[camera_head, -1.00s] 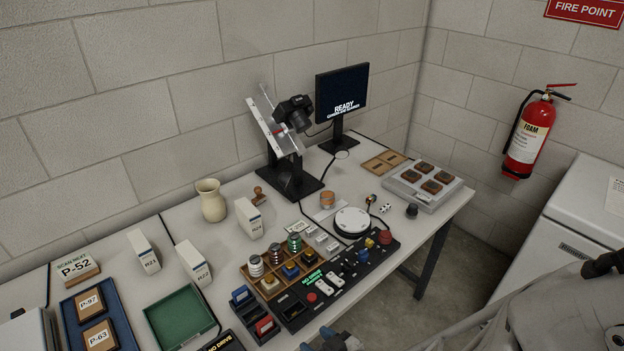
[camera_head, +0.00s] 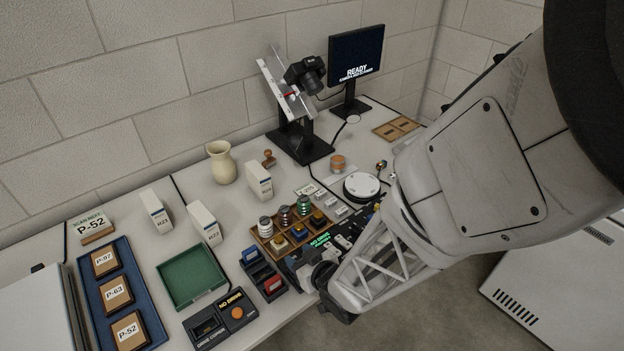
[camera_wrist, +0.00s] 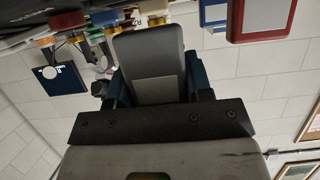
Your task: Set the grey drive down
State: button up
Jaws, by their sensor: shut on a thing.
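The grey drive (camera_wrist: 152,62) shows in the wrist view as a grey slab with a lighter label patch. My gripper (camera_wrist: 160,84) is shut on it, with a dark blue finger on each side. The drive projects out beyond the fingers and seems clear of any surface. In the head view my arm reaches in from the right over the table's front edge.
A black drive rack (camera_head: 252,256) holds a blue and a red drive. Left of it is a black unit reading NO DRIVE (camera_head: 222,318). A green tray (camera_head: 188,302) and a blue tray (camera_head: 84,288) with labelled blocks lie further left.

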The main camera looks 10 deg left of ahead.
jog(key=shift+w+a, duration=0.1)
jog(key=shift+w, duration=0.05)
jog(key=shift+w+a+f, duration=0.25)
jog(key=shift+w+a, duration=0.2)
jog(key=shift+w, duration=0.3)
jog(key=shift+f, duration=1.4)
jog(key=shift+f, duration=0.25)
jog(key=o, duration=0.9)
jog(key=shift+o, duration=0.2)
jog(key=shift+s+d+r, duration=0.1)
jog(key=shift+s, duration=0.05)
jog(key=shift+v, duration=3.8)
jog(key=shift+r, duration=0.15)
